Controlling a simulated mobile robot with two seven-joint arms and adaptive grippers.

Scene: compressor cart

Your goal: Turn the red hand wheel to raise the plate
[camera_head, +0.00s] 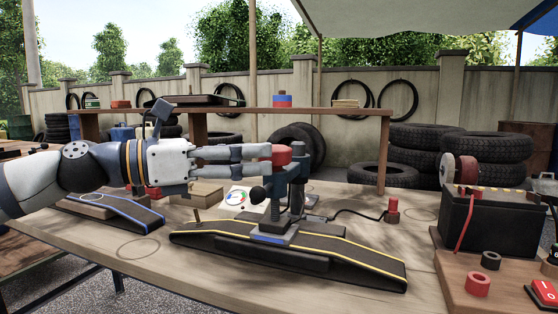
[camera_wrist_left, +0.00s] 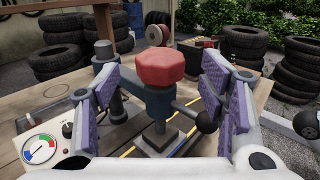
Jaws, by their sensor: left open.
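The red hand wheel (camera_head: 281,153) tops a dark upright screw press in the middle of the bench. In the left wrist view the red wheel (camera_wrist_left: 159,68) sits centred between my fingers. My left gripper (camera_head: 264,154) reaches in level from the left, its fingers at the wheel's height. Its padded fingers (camera_wrist_left: 160,88) are spread on either side of the wheel, with gaps showing. A dark ball-ended handle (camera_wrist_left: 206,122) juts out below the wheel. A plate (camera_head: 272,237) with a blue edge lies at the foot of the screw, on a yellow-lined ramp (camera_head: 350,254). My right gripper is not in view.
A wooden shelf (camera_head: 345,113) runs behind. Bare bench lies at the front left.

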